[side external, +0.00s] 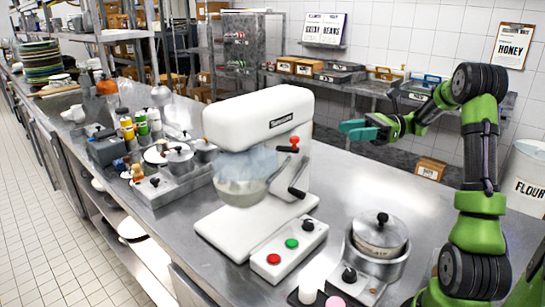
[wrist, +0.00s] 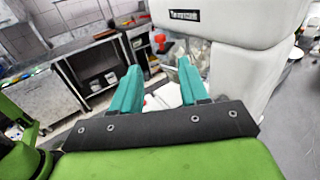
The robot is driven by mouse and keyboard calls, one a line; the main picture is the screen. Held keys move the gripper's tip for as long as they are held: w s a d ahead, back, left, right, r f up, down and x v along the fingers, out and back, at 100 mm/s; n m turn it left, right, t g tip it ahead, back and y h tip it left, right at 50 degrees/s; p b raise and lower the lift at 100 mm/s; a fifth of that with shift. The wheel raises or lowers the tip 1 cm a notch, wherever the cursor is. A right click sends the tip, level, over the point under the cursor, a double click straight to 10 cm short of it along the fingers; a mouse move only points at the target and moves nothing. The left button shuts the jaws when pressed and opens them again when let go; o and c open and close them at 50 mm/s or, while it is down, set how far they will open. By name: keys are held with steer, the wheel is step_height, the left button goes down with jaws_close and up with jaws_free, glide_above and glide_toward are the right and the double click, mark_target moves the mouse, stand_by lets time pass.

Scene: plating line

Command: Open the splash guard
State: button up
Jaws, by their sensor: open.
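The white stand mixer (side external: 258,125) stands on the steel counter. Its splash guard (side external: 252,162) is a clear, bluish shield above the metal bowl (side external: 240,192), under the mixer head. Whether the guard is shut is hard to tell. My gripper (side external: 346,129) is in the air to the right of the mixer, apart from it. Its teal fingers are open and empty. In the wrist view the fingers (wrist: 160,72) are spread, with the mixer head (wrist: 235,20) beyond and to the right. A clear part, probably the splash guard (wrist: 200,52), shows behind the right finger.
A red-knobbed lever (side external: 295,142) and a black-handled lever (side external: 297,190) stick out from the mixer's side. A control box (side external: 290,250) with red and green buttons and a lidded pot (side external: 380,235) stand in front.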

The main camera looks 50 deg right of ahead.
mark_target(295, 137)
steer(key=x, duration=1.6)
steer(key=shift+s, duration=0.15)
jaws_close()
